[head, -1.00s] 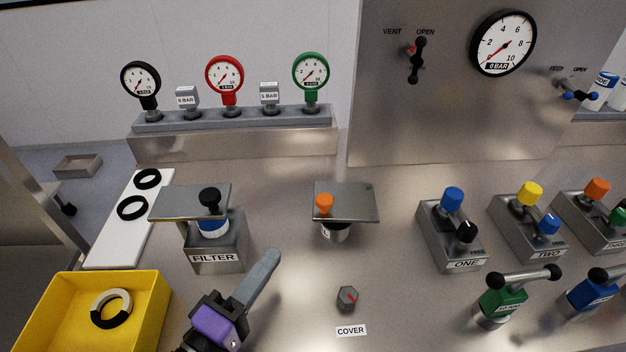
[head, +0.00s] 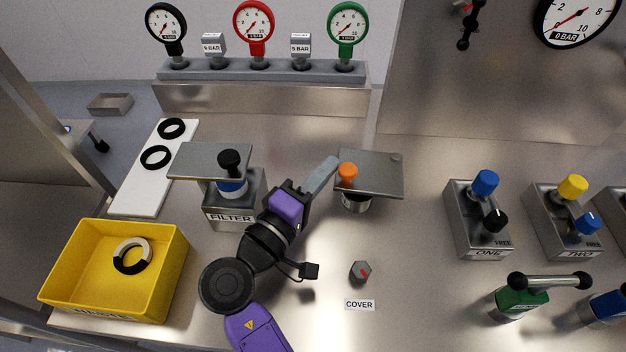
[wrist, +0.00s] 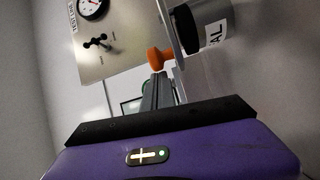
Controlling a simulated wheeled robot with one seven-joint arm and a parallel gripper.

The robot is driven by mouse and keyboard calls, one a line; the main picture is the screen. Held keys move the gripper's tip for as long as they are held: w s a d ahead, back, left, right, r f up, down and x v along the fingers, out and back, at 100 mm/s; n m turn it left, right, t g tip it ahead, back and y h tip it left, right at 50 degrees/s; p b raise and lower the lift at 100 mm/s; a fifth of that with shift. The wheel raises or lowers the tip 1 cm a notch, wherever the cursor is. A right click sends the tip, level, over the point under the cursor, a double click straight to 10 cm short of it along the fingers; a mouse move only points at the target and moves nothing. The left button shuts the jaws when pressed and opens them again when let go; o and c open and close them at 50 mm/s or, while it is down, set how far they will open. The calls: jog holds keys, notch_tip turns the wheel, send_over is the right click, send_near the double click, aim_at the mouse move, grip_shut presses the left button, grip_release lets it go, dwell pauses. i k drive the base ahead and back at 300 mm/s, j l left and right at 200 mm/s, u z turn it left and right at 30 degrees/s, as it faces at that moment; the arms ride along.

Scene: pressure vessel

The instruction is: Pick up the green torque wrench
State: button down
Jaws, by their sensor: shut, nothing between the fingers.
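The green torque wrench (head: 522,300) stands at the right of the bench in the head view, a green body with a metal cross handle ending in black balls. It is not clearly seen in the wrist view. My gripper (head: 325,172) is shut and empty, well to the left of and farther back than the wrench. Its fingertips are close to an orange knob (head: 347,174) on a lidded pot; I cannot tell whether they touch. The wrist view shows the shut fingers (wrist: 157,92) just below the orange knob (wrist: 160,58).
A blue-bodied tool (head: 606,307) stands right of the wrench. Valve block ONE (head: 476,240) and block TWO (head: 562,243) stand behind it. A hex piece (head: 360,271) sits by the COVER label. A yellow bin (head: 65,276) is at left. Bench is clear between COVER and the wrench.

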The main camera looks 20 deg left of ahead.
aim_at(507, 304)
jog(key=k+j, duration=0.15)
jog(key=k, duration=0.25)
jog(key=k+j, duration=0.1)
jog(key=k, duration=0.35)
